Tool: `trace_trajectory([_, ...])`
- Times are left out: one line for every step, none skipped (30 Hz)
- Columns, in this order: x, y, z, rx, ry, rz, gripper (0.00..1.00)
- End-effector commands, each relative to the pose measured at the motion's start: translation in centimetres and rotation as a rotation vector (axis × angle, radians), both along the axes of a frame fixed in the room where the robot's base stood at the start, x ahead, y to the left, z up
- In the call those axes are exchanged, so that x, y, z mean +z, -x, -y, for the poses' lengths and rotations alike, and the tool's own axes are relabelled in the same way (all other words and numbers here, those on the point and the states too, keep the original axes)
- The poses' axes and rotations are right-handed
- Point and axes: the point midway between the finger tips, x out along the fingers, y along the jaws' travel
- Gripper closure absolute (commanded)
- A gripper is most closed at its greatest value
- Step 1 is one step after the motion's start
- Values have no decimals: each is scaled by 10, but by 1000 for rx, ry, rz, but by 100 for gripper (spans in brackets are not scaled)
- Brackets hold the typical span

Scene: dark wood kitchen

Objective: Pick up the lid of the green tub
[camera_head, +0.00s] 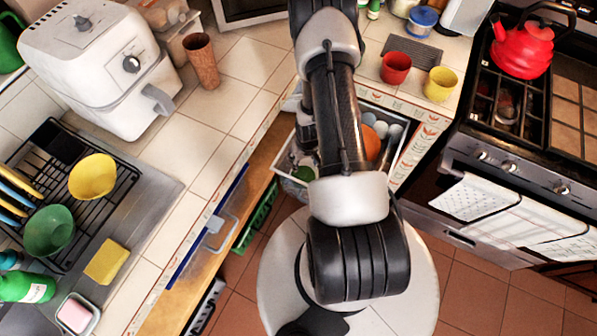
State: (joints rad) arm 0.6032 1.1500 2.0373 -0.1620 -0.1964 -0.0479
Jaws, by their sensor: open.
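A small round green thing (303,173), which may be the green tub or its lid, shows at the left front of the open white-walled drawer (408,150). My arm covers part of the drawer, so I cannot tell whether a lid sits on a tub there. My gripper (302,160) shows only in part, as dark parts beside my arm, pointing down over the drawer's left side close to the green thing. It is open. I see nothing held in it, and I cannot tell whether it touches the green thing.
The drawer also holds an orange ball-like thing (371,143) and pale round items (395,131). Red (395,68) and yellow cups (440,84) stand on the counter behind. The stove (500,150) is at right. A white air fryer (95,65) and dish rack (120,190) are at left.

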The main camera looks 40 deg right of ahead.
Motion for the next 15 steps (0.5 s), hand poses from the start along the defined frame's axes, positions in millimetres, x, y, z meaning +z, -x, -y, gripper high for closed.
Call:
trace_trajectory([-15, 0, 0, 1, -2, -2, 51])
trace_trajectory([-22, -2, 0, 1, -2, -2, 51])
trace_trajectory([-31, -3, 1, 1, -2, -3, 51])
trace_trajectory([-38, -4, 1, 1, -1, -3, 51])
trace_trajectory([-45, -5, 1, 1, -2, -2, 51])
trace_trajectory([-53, -6, 2, 1, -1, -2, 51])
trace_trajectory([-60, -7, 2, 1, -2, -2, 51])
trace_trajectory([-66, -8, 3, 1, -1, -3, 51])
trace_trajectory([-74, -9, 4, 1, -1, -3, 51])
trace_trajectory([-79, -10, 4, 1, -1, -3, 51])
trace_trajectory([-84, -11, 4, 1, -1, -2, 51])
trace_trajectory([-90, -12, 5, 1, -1, -2, 51])
trace_trajectory([-93, -13, 5, 2, 0, -2, 51])
trace_trajectory([-96, -13, 5, 2, 0, -1, 51])
trace_trajectory([-99, -14, 6, 2, 0, -1, 51])
